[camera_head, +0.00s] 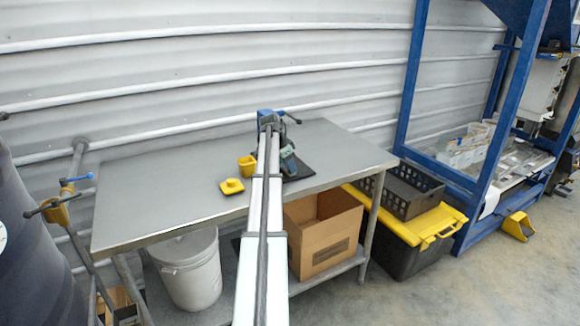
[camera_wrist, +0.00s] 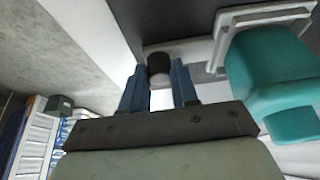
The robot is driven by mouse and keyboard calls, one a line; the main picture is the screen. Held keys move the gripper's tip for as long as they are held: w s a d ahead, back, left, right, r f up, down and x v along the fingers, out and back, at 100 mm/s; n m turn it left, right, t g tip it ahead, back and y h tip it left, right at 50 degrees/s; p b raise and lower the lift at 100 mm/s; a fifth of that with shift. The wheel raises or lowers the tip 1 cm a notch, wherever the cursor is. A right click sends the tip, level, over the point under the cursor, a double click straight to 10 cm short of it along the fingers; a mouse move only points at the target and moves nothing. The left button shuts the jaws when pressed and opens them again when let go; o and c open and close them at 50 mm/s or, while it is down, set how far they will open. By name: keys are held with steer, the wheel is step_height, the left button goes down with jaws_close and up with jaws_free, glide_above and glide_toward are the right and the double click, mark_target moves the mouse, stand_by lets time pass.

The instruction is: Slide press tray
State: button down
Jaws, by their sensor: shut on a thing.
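In the wrist view, my gripper (camera_wrist: 160,82) has its two blue fingers on either side of a short black cylindrical knob (camera_wrist: 158,63); it is shut on this knob. A pale grey bar (camera_wrist: 190,47) runs from beside the knob to a pale frame. A teal rounded body (camera_wrist: 270,72) stands to the right of the fingers. I cannot tell which part is the press tray. In the head view, a small teal device (camera_head: 289,161) is on a black mat on the metal table (camera_head: 150,190). My gripper cannot be made out there; my pale arm covers that part of the table.
A yellow cup (camera_head: 247,166) and a yellow lid-like piece (camera_head: 232,186) are on the table, left of my arm. Below are a white bucket (camera_head: 190,275) and a cardboard box (camera_head: 322,245). A blue-framed rack (camera_head: 402,110) stands at right. The table's left half is clear.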

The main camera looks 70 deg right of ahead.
steer(key=w+d, duration=0.6)
steer(key=d, duration=0.1)
steer(key=shift+w+d, duration=0.15)
steer(key=shift+w, duration=0.25)
steer(key=c, duration=0.8)
jaws_free()
steer(key=shift+c, duration=0.2)
steer(key=v, duration=1.4)
steer(key=shift+s, duration=0.15)
steer(key=shift+f, duration=0.15)
